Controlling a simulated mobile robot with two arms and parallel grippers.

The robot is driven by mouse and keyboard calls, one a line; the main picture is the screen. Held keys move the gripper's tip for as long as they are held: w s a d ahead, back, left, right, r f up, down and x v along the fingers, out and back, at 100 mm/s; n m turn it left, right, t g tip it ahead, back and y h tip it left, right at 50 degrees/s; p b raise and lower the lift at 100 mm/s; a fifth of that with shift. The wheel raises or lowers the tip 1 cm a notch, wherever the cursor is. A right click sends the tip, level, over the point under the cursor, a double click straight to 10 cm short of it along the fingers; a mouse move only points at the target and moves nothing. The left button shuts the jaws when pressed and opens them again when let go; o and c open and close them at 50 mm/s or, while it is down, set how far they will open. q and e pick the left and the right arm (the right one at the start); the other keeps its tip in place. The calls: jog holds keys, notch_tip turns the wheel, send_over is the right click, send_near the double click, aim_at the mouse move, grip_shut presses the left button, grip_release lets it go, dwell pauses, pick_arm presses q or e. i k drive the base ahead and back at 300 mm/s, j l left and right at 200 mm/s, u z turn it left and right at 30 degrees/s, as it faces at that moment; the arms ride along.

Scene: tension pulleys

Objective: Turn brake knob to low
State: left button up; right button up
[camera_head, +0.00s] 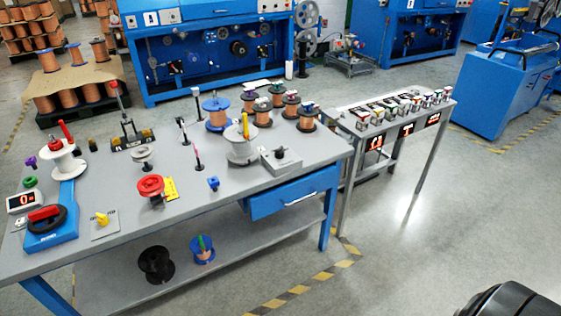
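No knob carries a label that I can read as brake. A yellow knob (102,219) sits on a small grey plate at the front left of the workbench (215,196). A small grey box with a knob on top (280,157) stands near the bench's right end, beside a grey spool. The setting of either knob is too small to read. Neither of my grippers shows; a dark rounded part at the lower right corner seems to be mine.
A blue device with a red handle (50,228) and a counter (24,201) stand at the bench's left. A red pulley (150,186), posts and copper spools (306,119) occupy the top. A narrow table (440,109) stands right. Floor before the bench's right end is clear.

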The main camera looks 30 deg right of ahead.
aim_at(279, 153)
jog(key=i+l, duration=0.15)
jog(key=l, duration=0.25)
jog(key=i+l, duration=0.15)
jog(key=l, duration=0.25)
jog(key=i+l, duration=0.15)
jog(key=l, duration=0.25)
jog(key=i+l, duration=0.15)
jog(key=l, duration=0.25)
jog(key=i+l, duration=0.15)
jog(key=l, duration=0.25)
